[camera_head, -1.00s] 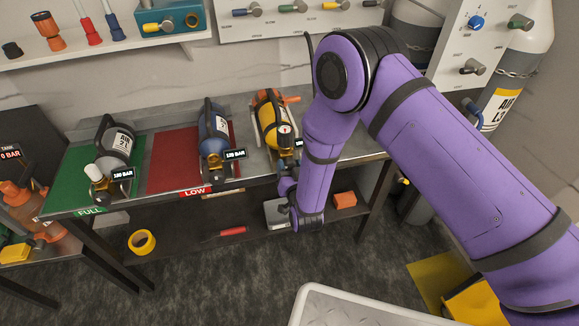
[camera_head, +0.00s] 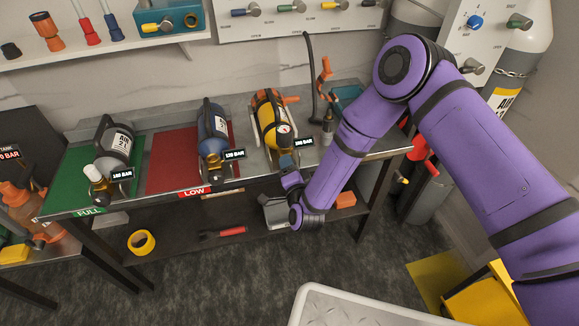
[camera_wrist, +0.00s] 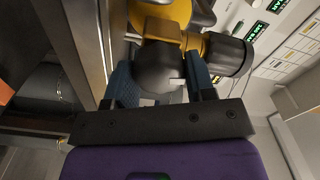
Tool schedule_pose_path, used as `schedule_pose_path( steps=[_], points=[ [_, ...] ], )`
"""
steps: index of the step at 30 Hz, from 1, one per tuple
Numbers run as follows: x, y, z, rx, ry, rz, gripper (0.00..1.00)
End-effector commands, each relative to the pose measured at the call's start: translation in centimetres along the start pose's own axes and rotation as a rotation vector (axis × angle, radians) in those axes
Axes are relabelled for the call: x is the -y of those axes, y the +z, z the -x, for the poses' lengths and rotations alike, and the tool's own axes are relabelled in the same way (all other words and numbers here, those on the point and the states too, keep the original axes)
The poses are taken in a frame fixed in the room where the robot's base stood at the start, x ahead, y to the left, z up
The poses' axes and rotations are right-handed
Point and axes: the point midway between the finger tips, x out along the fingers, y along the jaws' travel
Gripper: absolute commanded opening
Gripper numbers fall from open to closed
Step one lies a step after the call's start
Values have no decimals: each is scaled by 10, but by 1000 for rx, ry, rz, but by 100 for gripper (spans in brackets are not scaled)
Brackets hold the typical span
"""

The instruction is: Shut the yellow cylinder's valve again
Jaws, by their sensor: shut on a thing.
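The yellow cylinder (camera_head: 267,112) lies in a cradle at the right of the bench, its valve end towards me, with a round gauge (camera_head: 284,130) on it. My gripper (camera_head: 287,163) is at that valve end. In the wrist view, the blue finger pads of my gripper (camera_wrist: 163,82) stand on both sides of a dark rounded valve knob (camera_wrist: 163,66) and are shut on it. A brass valve body (camera_wrist: 190,41) and a second black knob (camera_wrist: 229,55) show beside it. The yellow cylinder (camera_wrist: 165,12) shows at the top edge. The knob's turn position cannot be told.
A blue cylinder (camera_head: 212,128) lies on the red LOW mat (camera_head: 165,165), and a grey cylinder (camera_head: 115,142) on the green FULL mat (camera_head: 68,180). A hose (camera_head: 311,75) and an orange-handled fitting (camera_head: 324,80) stand right of the yellow cylinder. Tools lie on the lower shelf (camera_head: 180,225).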

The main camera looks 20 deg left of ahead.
Motion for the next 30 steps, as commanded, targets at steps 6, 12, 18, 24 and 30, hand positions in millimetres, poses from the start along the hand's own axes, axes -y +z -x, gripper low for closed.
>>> schedule_pose_path(
  steps=[6,12,18,24,30],
  points=[
    [-2,1,1,3,5,-127,26],
    [-2,2,2,4,5,-194,26],
    [-2,2,1,4,4,-219,26],
    [-2,2,2,5,4,-223,26],
    [-2,2,2,5,4,-222,57]
  ],
)
